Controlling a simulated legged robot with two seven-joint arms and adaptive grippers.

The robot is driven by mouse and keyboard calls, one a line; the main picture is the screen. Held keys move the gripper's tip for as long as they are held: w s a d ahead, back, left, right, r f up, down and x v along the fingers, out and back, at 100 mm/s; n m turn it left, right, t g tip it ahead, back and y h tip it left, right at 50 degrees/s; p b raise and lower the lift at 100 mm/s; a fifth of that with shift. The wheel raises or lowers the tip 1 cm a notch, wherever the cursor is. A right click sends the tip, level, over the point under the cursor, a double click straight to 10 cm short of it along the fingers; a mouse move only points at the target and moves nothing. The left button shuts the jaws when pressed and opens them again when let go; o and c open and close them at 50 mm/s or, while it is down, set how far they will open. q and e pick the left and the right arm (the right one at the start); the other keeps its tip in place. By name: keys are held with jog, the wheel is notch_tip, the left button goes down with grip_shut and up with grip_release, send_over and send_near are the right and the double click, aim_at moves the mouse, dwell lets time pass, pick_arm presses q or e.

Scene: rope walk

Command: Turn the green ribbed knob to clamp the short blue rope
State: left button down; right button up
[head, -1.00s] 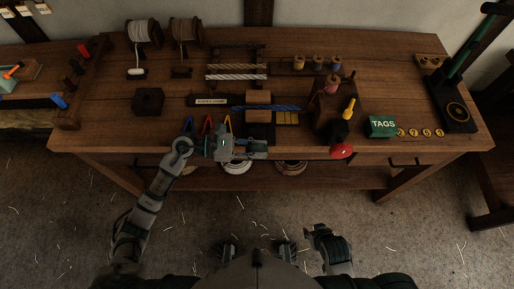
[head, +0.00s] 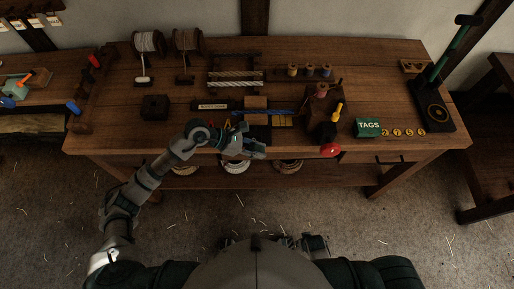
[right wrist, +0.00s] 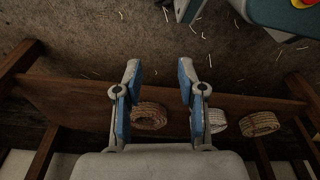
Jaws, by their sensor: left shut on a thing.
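The short blue rope (head: 276,112) lies across the black clamp (head: 258,131) with its wooden block (head: 256,102), near the bench's front edge. My left gripper (head: 258,149) is at the front of the clamp, low at the bench edge. It is shut on the green ribbed knob, which its fingers hide almost wholly. My right gripper (right wrist: 160,72) is open and empty in the right wrist view, its two blue-padded fingers apart over the floor and lower shelf.
A red ball-ended handle (head: 330,151) juts over the bench edge to the right. A green TAGS box (head: 367,127) stands beyond it. Coiled ropes (head: 288,166) lie on the lower shelf. A black block (head: 154,107) stands at left on clear wood.

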pick_arm(q)
jog(key=shift+w, duration=0.1)
dwell(0.3)
jog(key=c, duration=1.2)
grip_release()
jog(key=shift+c, duration=0.2)
jog(key=v, duration=1.2)
jog(key=shift+w, duration=0.1)
